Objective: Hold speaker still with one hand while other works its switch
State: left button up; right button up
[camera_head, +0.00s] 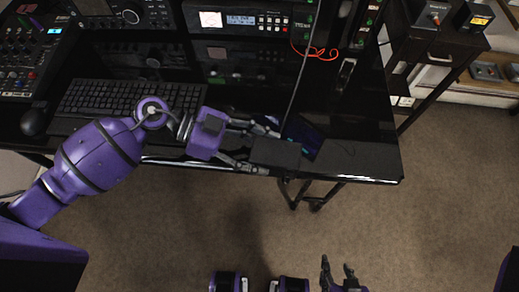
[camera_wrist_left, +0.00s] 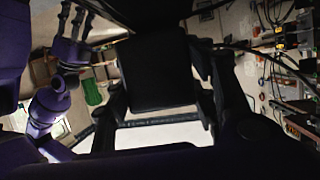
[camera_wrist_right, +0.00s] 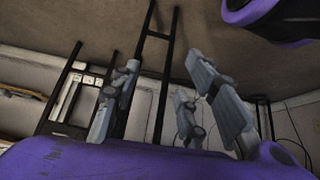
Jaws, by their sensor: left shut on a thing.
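The speaker, a plain black box (camera_head: 276,153), is at the front edge of the dark desk. It also shows as a large black block in the left wrist view (camera_wrist_left: 155,72). My left gripper (camera_head: 268,150) reaches in from the left with its fingers on either side of the box, shut on it. I cannot make out the switch; the box's far side is hidden. My right gripper (camera_head: 338,274) is low in the head view, away from the desk. In the right wrist view its fingers (camera_wrist_right: 170,95) are apart with nothing between them.
A black keyboard (camera_head: 128,98) and a mouse (camera_head: 34,122) lie on the desk to the left. A small dark device with blue lights (camera_head: 303,134) is just beyond the box. Rack units (camera_head: 245,20) and a red cable (camera_head: 316,54) are behind. Floor before the desk is clear.

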dwell(0.3)
jog(key=shift+w, duration=0.1)
jog(key=shift+c, duration=1.1)
jog(key=w+r+n+t, duration=0.1)
jog(key=w+r+n, duration=0.1)
jog(key=r, duration=0.1)
jog(key=w+d+r+n+t, duration=0.1)
jog(key=r+n, duration=0.1)
jog(key=shift+t, duration=0.3)
grip_shut()
jog(key=a+r+n+t+y, duration=0.1)
jog(key=a+r+n+y, duration=0.4)
jog(key=r+n, duration=0.5)
jog(key=s+a+r+n+t+y, duration=0.1)
jog(key=a+r+n+t+y, duration=0.1)
jog(key=a+r+n+y, duration=0.4)
notch_tip(320, 180, up, 4)
jog(key=a+n, duration=0.1)
jog(key=n, duration=0.3)
jog(key=shift+f, duration=0.15)
jog(key=shift+a+t, duration=0.15)
jog(key=shift+t, duration=0.15)
